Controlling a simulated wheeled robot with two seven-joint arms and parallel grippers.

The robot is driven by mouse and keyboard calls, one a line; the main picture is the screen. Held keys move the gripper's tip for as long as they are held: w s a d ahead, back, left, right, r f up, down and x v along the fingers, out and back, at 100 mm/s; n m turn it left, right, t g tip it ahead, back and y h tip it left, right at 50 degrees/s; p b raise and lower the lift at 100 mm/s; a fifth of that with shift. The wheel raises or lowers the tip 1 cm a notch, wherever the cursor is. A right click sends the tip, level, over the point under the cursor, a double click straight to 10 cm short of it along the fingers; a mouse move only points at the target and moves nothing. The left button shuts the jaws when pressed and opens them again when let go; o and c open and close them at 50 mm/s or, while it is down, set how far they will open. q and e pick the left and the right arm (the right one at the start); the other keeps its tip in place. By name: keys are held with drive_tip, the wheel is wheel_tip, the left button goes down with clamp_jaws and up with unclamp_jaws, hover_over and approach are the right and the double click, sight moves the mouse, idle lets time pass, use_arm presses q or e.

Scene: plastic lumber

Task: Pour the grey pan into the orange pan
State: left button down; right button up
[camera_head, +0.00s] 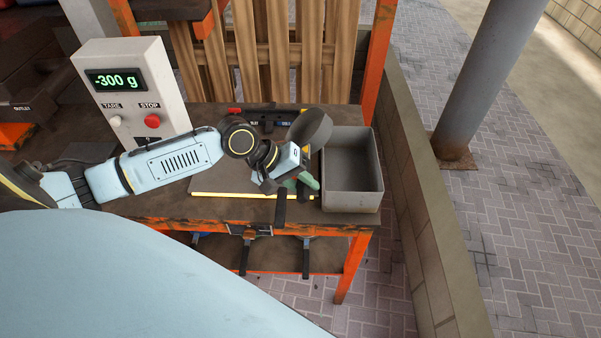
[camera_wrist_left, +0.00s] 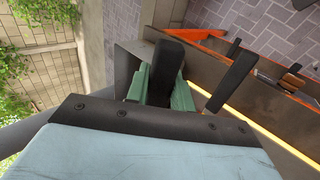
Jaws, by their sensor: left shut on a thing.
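My left gripper (camera_head: 292,192) is at the right end of the workbench, beside the grey bin. It is shut on a green handle (camera_head: 306,181), which also shows between its black fingers in the left wrist view (camera_wrist_left: 183,97). A round grey pan (camera_head: 311,128) is tilted on its side just behind the gripper, near the bin's back left corner. The join between handle and pan is hidden by the gripper. I cannot see what is inside the pan. I cannot make out an orange pan. My right gripper is not in view.
An open grey square bin (camera_head: 351,197) stands at the bench's right end and looks empty. A scale display (camera_head: 134,92) reads -300 g. A flat plate with a yellow edge (camera_head: 225,194) lies under my arm. Wooden slats (camera_head: 262,50) stand behind.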

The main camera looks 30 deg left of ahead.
use_arm(q)
drive_tip(key=shift+w+d+g+y+p, duration=0.25)
drive_tip(key=shift+g+y+p, duration=0.25)
drive_tip(key=shift+p, duration=1.15)
drive_tip(key=y+p, duration=0.2)
drive_tip(key=p, duration=0.1)
drive_tip(key=shift+w+d+f+g, duration=0.15)
drive_tip(key=shift+d+f+g, duration=0.15)
drive_tip(key=shift+g, duration=0.1)
drive_tip(key=shift+d+f+g+y+p, duration=0.1)
drive_tip(key=shift+f+g+y+p, duration=0.2)
drive_tip(key=shift+y, duration=0.1)
drive_tip(key=g+y, duration=0.1)
drive_tip(key=r+y, duration=0.1)
drive_tip(key=y, duration=0.1)
drive_tip(key=shift+g, duration=0.4)
drive_tip(key=shift+r, duration=0.75)
